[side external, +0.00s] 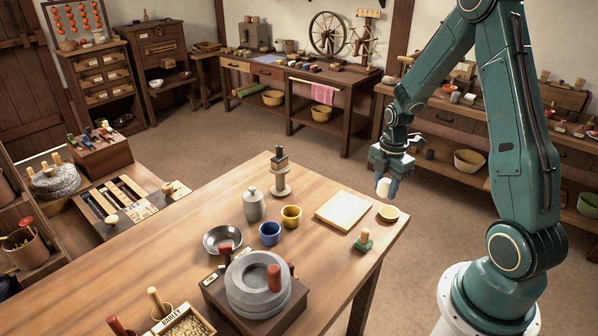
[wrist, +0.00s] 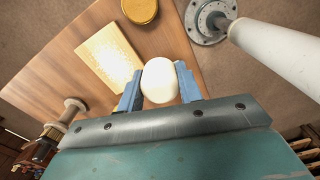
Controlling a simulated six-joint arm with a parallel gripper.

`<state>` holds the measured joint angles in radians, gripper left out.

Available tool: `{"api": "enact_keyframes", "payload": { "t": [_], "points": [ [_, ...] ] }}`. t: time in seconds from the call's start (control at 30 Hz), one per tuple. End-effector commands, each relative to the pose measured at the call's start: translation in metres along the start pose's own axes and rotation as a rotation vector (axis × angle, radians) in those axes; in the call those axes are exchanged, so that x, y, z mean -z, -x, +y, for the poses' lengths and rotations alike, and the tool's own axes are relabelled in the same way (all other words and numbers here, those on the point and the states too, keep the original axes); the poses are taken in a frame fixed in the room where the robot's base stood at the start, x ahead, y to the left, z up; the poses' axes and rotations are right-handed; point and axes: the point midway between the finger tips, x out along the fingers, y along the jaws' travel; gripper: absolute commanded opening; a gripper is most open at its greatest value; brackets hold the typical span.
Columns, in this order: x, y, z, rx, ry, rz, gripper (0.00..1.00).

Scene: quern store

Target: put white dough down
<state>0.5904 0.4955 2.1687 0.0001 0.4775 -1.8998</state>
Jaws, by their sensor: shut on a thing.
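The white dough (wrist: 158,82) is a smooth pale lump between the two blue fingers of my gripper (wrist: 160,92). In the side external view my gripper (side external: 388,186) points down near the table's far right corner, shut on the dough (side external: 383,188), which hangs in the air. The blue fingers partly cover the dough there. A pale square board (side external: 343,211) lies on the wooden table to the left of and below the dough in that view. The board (wrist: 108,52) also shows in the wrist view, left of the dough and apart from it.
A round yellow-topped dish (side external: 388,213) sits beside the board near the table (side external: 170,250) edge. A green-based stamp (side external: 363,243), a yellow cup (side external: 291,216), a blue cup (side external: 270,233) and a grey quern (side external: 257,284) stand nearer. Past the table's right edge is floor.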

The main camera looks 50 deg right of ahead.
Motion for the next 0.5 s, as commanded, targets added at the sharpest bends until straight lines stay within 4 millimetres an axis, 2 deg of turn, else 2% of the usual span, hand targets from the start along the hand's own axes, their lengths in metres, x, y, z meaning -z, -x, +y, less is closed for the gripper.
{"api": "enact_keyframes", "payload": {
  "t": [0.1,0.5],
  "points": [
    [0.0,-0.021,-0.001,0.005,0.0,0.002,0.12],
    [0.0,-0.079,-0.001,0.003,0.0,0.001,0.12]
  ]
}}
